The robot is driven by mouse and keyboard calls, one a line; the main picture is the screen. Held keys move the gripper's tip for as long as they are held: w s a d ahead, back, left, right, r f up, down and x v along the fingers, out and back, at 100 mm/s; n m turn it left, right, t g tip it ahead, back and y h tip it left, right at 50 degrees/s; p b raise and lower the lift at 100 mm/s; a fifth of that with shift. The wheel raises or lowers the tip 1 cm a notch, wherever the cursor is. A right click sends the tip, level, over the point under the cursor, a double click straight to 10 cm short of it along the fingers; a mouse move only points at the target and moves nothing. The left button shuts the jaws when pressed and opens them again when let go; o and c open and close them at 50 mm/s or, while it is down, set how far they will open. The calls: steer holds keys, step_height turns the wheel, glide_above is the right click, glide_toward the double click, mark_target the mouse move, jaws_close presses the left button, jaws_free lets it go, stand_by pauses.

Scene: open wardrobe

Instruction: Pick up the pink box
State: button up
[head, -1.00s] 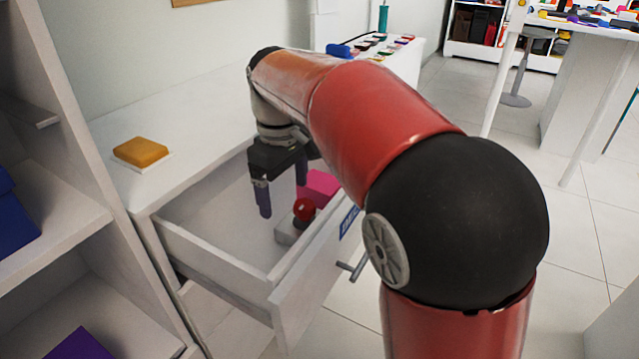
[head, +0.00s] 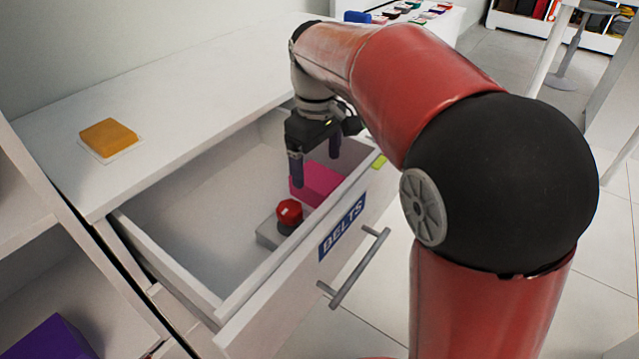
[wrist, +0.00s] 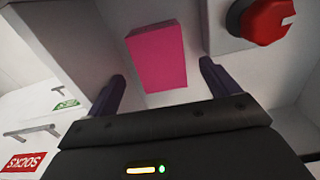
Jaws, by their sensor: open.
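The pink box (head: 317,184) lies in the open drawer, near its front wall. In the wrist view the pink box (wrist: 157,57) lies on the drawer floor ahead of my gripper, in line with the gap between the fingers. My gripper (head: 315,165) points down over the drawer, just behind the box in the head view. In the wrist view my gripper (wrist: 163,88) has its two purple fingers wide apart with nothing between them. Whether a finger touches the box cannot be told.
A red knob on a grey base (head: 288,214) sits beside the box; it also shows in the wrist view (wrist: 262,20). The drawer front, marked BELTS (head: 342,229), stands close to the box. An orange block (head: 108,137) lies on the white top. The drawer's left part is clear.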

mark_target(317, 177)
step_height(317, 177, down, 5)
steer(key=shift+r, duration=0.1)
steer(key=c, duration=1.1)
steer(key=shift+r, duration=0.1)
